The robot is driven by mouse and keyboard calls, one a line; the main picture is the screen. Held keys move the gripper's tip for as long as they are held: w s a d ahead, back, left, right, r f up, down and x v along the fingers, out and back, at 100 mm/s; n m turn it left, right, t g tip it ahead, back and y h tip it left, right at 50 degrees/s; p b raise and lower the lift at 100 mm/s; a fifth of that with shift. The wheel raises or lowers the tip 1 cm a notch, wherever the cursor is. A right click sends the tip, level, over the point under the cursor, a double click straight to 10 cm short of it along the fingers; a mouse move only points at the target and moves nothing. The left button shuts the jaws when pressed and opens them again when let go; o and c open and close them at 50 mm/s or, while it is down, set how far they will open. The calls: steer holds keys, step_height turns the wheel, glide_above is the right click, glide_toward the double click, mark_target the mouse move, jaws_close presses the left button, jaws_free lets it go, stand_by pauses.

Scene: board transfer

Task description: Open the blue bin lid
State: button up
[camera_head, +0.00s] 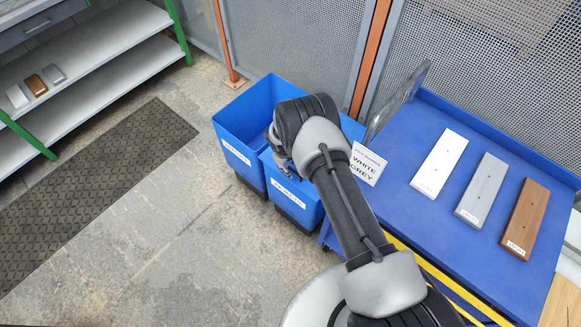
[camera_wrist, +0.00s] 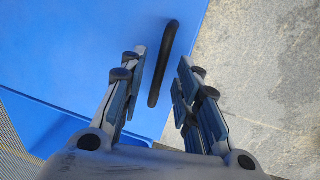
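Two blue bins stand side by side on the floor in the head view. The left bin (camera_head: 243,150) is open at the top. The right bin (camera_head: 293,203) is largely covered by my arm, so its top is mostly hidden. In the wrist view a flat blue lid (camera_wrist: 85,40) carries a black bar handle (camera_wrist: 165,55). My gripper (camera_wrist: 162,57) is open, with one finger on each side of the handle as seen from the wrist. I cannot tell whether the fingers touch it. In the head view my gripper is mostly hidden behind my wrist.
A blue table (camera_head: 408,215) on the right bears a white board (camera_head: 440,163), a grey board (camera_head: 482,188) and a brown board (camera_head: 526,218). A "WHITE GREY" sign (camera_head: 367,164) stands by the bins. Shelves (camera_head: 95,75) and a dark mat (camera_head: 100,190) are left. Floor before the bins is clear.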

steer(key=shift+c, duration=0.4)
jaws_close()
